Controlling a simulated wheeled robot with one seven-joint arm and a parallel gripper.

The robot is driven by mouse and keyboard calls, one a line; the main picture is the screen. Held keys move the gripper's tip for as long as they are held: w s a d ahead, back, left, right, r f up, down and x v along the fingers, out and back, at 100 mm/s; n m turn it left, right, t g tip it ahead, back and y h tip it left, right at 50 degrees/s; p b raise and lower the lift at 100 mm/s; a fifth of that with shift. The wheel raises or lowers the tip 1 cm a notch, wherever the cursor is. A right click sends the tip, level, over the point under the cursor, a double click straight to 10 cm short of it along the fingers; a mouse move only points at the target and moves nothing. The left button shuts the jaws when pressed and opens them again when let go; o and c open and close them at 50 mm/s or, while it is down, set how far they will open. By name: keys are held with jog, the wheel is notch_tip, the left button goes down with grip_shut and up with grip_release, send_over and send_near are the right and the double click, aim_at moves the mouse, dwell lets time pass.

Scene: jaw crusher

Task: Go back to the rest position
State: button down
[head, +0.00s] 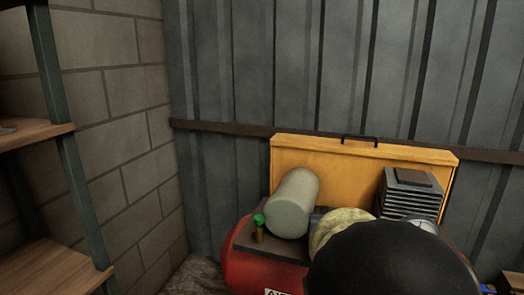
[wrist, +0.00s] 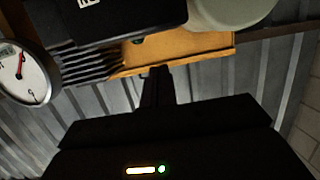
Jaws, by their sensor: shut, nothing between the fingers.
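My gripper (wrist: 158,74) shows in the wrist view as a dark, narrow pair of fingers pressed together, with nothing between them. It points toward the orange panel (wrist: 190,55) and the black finned block (wrist: 85,60), seen from close by. I cannot tell the exact gap to them. In the head view, a big dark rounded part of my arm covers the lower right, in front of the red air compressor (head: 258,272). The gripper itself is not visible there.
The compressor carries a grey-green cylinder (head: 293,203), a green-topped fitting (head: 258,226) and a finned block (head: 411,193). A pressure gauge (wrist: 22,72) sits close at the left of the wrist view. A shelf (head: 45,270) stands left, beside a block wall (head: 120,120). Corrugated metal (head: 225,80) closes the back.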

jog(key=s+a+f+n+g+y, duration=0.1)
jog(key=s+f+g+y, duration=0.1)
jog(key=s+f+g, duration=0.3)
jog(key=s+f+g+y, duration=0.1)
jog(key=s+f, duration=0.2)
jog(key=f, duration=0.4)
jog(key=s+a+f+n+g+y, duration=0.1)
jog(key=s+f+g, duration=0.2)
jog(key=s, duration=0.4)
jog(key=s+a+f+n+g, duration=0.1)
jog(key=s+f+g, duration=0.2)
jog(key=s, duration=0.4)
jog(key=w+p+v, duration=0.2)
jog(key=p+v, duration=0.9)
jog(key=p, duration=0.1)
jog(key=w+r+p+v, duration=0.1)
jog(key=w+p+v, duration=0.2)
jog(key=p+v, duration=0.8)
jog(key=w+d+p+v, duration=0.1)
jog(key=w+p+v, duration=0.1)
jog(key=p+v, duration=1)
jog(key=shift+p+v, duration=0.35)
jog(key=shift+v, duration=0.45)
jog(key=shift+w+d, duration=0.1)
jog(key=shift+w, duration=0.1)
